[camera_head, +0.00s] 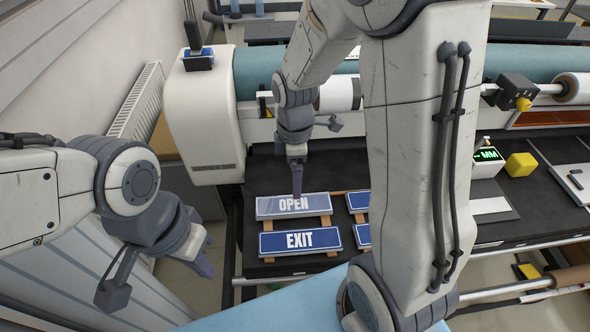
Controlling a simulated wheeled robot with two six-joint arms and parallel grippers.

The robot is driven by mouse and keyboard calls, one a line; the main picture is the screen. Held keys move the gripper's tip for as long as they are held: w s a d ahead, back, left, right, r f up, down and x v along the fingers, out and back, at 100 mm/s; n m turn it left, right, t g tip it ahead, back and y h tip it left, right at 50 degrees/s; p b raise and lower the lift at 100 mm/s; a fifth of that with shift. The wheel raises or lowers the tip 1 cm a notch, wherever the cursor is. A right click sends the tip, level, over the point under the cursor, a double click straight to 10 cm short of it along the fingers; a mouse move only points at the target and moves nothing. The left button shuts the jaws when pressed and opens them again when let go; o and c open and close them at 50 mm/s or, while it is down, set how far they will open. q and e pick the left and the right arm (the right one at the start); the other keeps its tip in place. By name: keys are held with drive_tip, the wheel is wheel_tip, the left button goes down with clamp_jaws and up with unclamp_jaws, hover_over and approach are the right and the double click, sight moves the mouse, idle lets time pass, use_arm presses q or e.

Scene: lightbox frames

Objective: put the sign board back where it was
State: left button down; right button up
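A grey-blue sign board reading OPEN (270,209) lies flat on or just above wooden slats (325,221) on a black machine bed. The fingers of my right gripper (297,182) point down and reach its upper edge. I cannot tell whether they grip it. A darker blue EXIT sign board (272,243) lies just in front of it on the slats. Two more blue boards (358,201) (362,235) lie to the right, mostly hidden behind my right arm. My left gripper (204,267) hangs at the lower left, away from the boards; its finger gap does not show.
The black bed (462,231) continues to the right, with a display reading MM (487,156), a yellow block (520,164) and a grey plate (490,208). A white machine housing (205,115) and large blue roller (258,68) stand behind. A ribbed radiator (137,100) is at left.

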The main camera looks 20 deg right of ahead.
drive_tip(key=s+a+r+m, duration=0.3)
drive_tip(key=s+a, duration=0.3)
drive_tip(key=s, duration=0.3)
drive_tip(key=s+a+r+m+y, duration=0.1)
drive_tip(key=s+a+r+m, duration=0.3)
drive_tip(key=s, duration=0.5)
drive_tip(key=shift+a+r+m, duration=0.3)
drive_tip(key=shift+a+r, duration=0.1)
drive_tip(key=shift+a, duration=0.85)
